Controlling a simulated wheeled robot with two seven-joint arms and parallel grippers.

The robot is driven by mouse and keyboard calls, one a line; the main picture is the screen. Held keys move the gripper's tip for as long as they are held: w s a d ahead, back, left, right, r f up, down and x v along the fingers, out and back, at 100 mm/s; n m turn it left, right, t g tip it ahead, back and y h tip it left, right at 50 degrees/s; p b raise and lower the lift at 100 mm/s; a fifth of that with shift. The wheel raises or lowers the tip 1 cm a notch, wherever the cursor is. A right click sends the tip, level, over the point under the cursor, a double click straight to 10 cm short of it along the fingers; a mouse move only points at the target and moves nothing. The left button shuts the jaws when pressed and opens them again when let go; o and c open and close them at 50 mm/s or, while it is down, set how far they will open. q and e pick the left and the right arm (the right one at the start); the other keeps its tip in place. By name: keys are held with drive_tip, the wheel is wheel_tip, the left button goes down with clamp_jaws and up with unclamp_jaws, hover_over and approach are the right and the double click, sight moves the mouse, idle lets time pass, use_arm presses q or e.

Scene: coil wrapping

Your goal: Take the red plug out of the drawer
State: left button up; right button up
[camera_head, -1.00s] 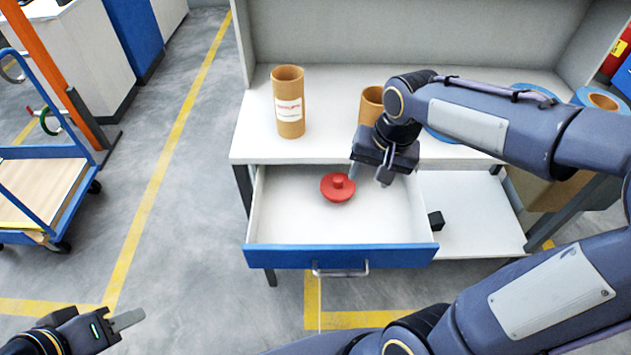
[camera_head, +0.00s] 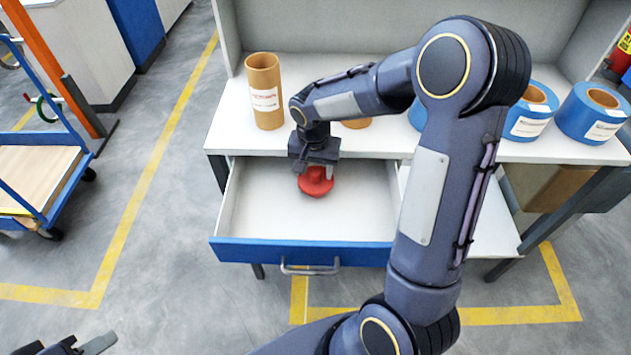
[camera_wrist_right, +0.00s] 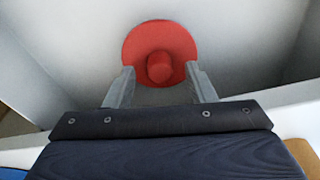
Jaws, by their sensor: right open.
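The red plug (camera_head: 315,182), a round disc with a knob, lies in the open drawer (camera_head: 270,215) near its back. My right gripper (camera_head: 314,172) is over the plug and hides part of it in the head view. In the right wrist view the plug (camera_wrist_right: 158,55) shows with its knob between the tips of the right gripper's open fingers (camera_wrist_right: 159,80); a gap shows on each side of the knob. My left gripper (camera_head: 92,346) is at the bottom left corner, partly cut off, far from the drawer.
The table top (camera_head: 225,130) above the drawer carries a brown cardboard tube (camera_head: 265,90), a second one mostly hidden by my arm, and blue rolls (camera_head: 592,112) on the right. A blue cart (camera_head: 40,185) stands at left. The drawer floor around the plug is clear.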

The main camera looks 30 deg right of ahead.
drive_tip(key=shift+f, duration=0.2)
clamp_jaws()
idle(0.4)
